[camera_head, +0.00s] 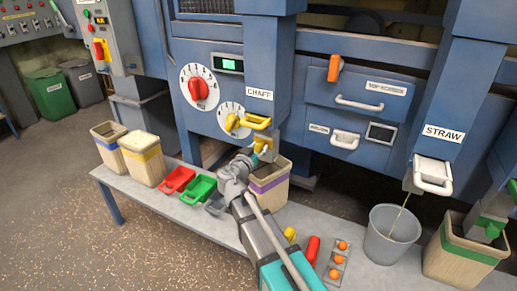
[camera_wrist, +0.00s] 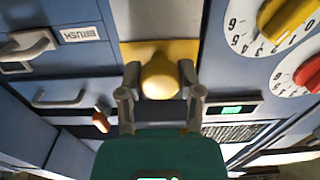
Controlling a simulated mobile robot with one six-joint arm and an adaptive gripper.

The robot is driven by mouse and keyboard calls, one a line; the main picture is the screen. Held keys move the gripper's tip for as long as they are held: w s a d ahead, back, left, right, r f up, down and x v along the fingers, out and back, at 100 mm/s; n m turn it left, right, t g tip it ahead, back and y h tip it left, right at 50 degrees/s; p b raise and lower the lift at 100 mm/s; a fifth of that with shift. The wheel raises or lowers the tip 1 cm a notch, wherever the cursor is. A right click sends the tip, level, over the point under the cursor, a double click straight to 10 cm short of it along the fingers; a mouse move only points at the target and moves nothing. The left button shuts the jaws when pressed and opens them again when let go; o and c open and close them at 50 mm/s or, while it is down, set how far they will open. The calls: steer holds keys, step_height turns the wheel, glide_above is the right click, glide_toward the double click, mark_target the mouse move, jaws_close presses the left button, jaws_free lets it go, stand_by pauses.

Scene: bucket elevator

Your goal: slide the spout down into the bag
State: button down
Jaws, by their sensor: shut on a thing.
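The yellow spout (camera_head: 262,143) hangs under the chute labelled CHAFF, below a yellow handle (camera_head: 257,122). In the wrist view a rounded yellow knob (camera_wrist: 159,78) stands out from a yellow plate (camera_wrist: 185,49). My gripper (camera_head: 258,160) is at the spout. In the wrist view its fingers (camera_wrist: 159,85) are on both sides of the knob, shut on it. A tan bag with a purple band (camera_head: 270,184) stands under the chute, partly hidden by my gripper and arm. I cannot tell whether the spout's lower end is inside the bag mouth.
A red cylinder (camera_head: 312,249) and a tray of orange balls (camera_head: 338,260) lie near my arm. The STRAW chute (camera_head: 433,173) is at right.

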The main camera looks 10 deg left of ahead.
mark_target(263, 156)
steer(key=shift+f+b, duration=2.55)
steer(key=shift+f, duration=0.4)
steer(key=shift+c, duration=1.2)
jaws_free()
steer(key=v, duration=1.2)
